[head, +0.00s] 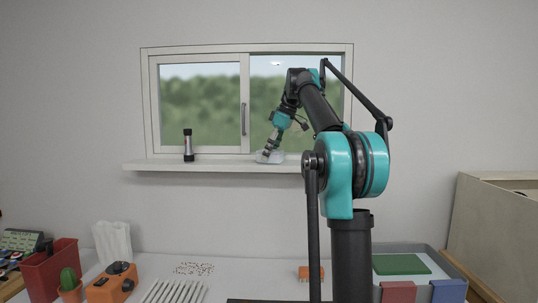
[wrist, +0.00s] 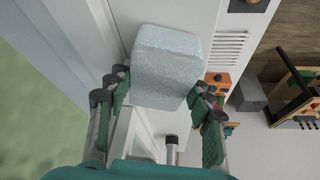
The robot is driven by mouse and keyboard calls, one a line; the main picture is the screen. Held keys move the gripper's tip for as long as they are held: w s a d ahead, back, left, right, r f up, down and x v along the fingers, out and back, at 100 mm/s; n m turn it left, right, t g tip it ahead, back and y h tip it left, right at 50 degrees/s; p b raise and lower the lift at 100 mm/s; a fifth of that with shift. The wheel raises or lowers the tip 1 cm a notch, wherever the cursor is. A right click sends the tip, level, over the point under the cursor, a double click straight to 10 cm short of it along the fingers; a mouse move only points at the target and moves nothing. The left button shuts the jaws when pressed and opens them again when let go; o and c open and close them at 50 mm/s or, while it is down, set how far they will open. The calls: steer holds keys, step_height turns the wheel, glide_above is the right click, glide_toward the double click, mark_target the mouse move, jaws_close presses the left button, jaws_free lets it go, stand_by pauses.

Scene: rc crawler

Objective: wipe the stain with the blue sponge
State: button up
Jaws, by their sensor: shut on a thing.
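My gripper (wrist: 160,90) is shut on a pale blue-grey, rounded block (wrist: 166,65), with a finger on each side of it. In the head view the pale block (head: 270,157) is at the window sill, under my gripper (head: 271,146); I cannot tell whether it touches the sill. A more strongly blue block (head: 448,291) lies at the lower right in a grey tray. I cannot tell from looks alone which of the two is the blue sponge. A small white mark (head: 276,64) shows high on the right window pane; it may be the stain or a reflection.
A black and silver cylinder (head: 188,145) stands on the sill (head: 225,165) to the left. Below, the table holds scattered crumbs (head: 193,268), an orange device (head: 111,283), a cactus pot (head: 70,286) and a red bin (head: 52,268). A green pad (head: 400,264) lies at right.

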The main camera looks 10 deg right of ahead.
steer(key=shift+r, duration=2.85)
steer(key=shift+r, duration=1.5)
